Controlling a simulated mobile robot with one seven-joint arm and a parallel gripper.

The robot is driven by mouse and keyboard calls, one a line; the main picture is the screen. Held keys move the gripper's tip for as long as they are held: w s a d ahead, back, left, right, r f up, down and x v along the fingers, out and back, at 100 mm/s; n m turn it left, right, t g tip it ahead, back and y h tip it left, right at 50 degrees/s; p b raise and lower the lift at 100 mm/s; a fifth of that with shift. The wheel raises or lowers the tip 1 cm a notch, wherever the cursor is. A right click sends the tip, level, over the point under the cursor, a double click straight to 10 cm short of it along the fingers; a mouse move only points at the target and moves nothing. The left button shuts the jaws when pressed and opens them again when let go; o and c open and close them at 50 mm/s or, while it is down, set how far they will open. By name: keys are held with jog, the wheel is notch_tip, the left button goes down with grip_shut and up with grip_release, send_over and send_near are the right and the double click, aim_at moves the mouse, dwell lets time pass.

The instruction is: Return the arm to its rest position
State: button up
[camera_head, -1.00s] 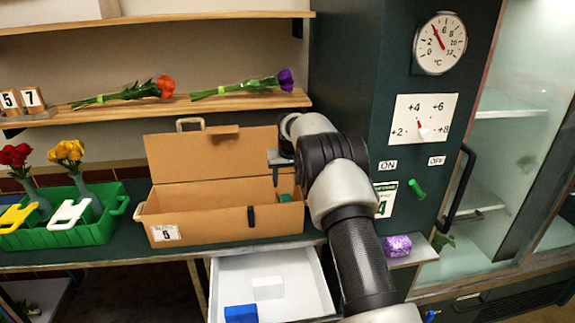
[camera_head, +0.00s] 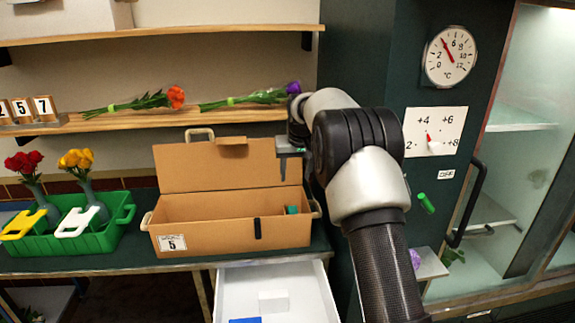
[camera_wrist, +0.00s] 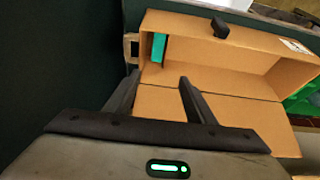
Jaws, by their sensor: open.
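My gripper (camera_wrist: 155,92) is open and empty in the wrist view, its two dark fingers apart, with the cardboard box (camera_wrist: 225,85) beyond them. In the head view my gripper (camera_head: 290,160) is partly hidden behind my arm and shows near the right end of the open lid. The box (camera_head: 225,238) stands open on the counter with its lid raised and a "5" label on its front. A small teal block (camera_wrist: 158,47) lies inside it and also shows at the box's right end in the head view (camera_head: 292,210).
An open white drawer (camera_head: 245,292) holds a white block (camera_head: 273,301) and a blue block (camera_head: 245,321). A green crate (camera_head: 95,240) with red and yellow flowers stands left. Bouquets lie on the shelf (camera_head: 190,118). A green cabinet (camera_head: 375,60) with a dial stands right.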

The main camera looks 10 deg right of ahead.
jog(key=s+r+p, duration=0.2)
jog(key=s+r, duration=1.6)
jog(key=s, duration=0.3)
jog(key=s+f+t+p, duration=0.1)
jog(key=s+f+p, duration=0.1)
jog(key=s, duration=2.4)
jog(key=shift+s+f, duration=0.35)
jog(key=shift+f, duration=0.3)
